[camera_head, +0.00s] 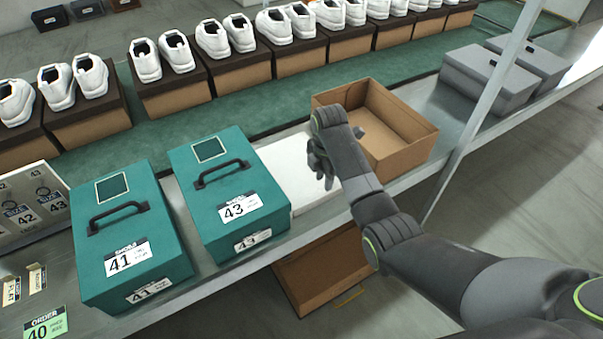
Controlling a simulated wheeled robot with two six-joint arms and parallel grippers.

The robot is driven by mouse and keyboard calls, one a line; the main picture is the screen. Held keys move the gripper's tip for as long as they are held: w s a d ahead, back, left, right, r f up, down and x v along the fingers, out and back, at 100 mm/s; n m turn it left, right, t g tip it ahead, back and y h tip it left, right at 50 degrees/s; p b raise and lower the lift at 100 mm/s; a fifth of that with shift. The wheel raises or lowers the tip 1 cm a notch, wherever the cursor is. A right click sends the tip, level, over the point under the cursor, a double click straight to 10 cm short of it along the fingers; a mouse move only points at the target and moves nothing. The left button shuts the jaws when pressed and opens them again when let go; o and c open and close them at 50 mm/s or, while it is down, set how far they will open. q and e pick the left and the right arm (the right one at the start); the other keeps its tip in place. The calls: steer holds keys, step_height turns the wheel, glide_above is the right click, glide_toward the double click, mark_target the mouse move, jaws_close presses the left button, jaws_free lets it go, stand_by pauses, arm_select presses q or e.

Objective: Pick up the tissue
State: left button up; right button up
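A flat white sheet or stack (285,158), likely the tissue, lies on the bench between the teal box marked 43 and the open brown cardboard box (418,147). My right arm comes in from the right, and its gripper (321,172) is over the right part of the white sheet, pointing down. The arm hides part of the sheet and the cardboard box's left side. The fingers are dark and small, and I cannot tell if they touch the sheet or how far apart they are. My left gripper is not in view.
Two teal lidded boxes, 41 (95,263) and 43 (205,207), stand left of the sheet. Grey boxes (487,84) stand at the right behind a slanted metal post (490,105). White shoes on boxes line the green belt (280,93). Another brown box (322,270) is below the bench.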

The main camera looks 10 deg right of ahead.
mark_target(322, 197)
steer(key=shift+f, duration=0.85)
steer(key=f, duration=0.2)
steer(key=s+f, duration=0.1)
steer(key=f, duration=0.1)
steer(key=shift+a+p, duration=0.15)
steer(key=shift+p, duration=0.2)
steer(key=shift+w+f, duration=0.1)
steer(key=shift+f, duration=0.55)
jaws_close()
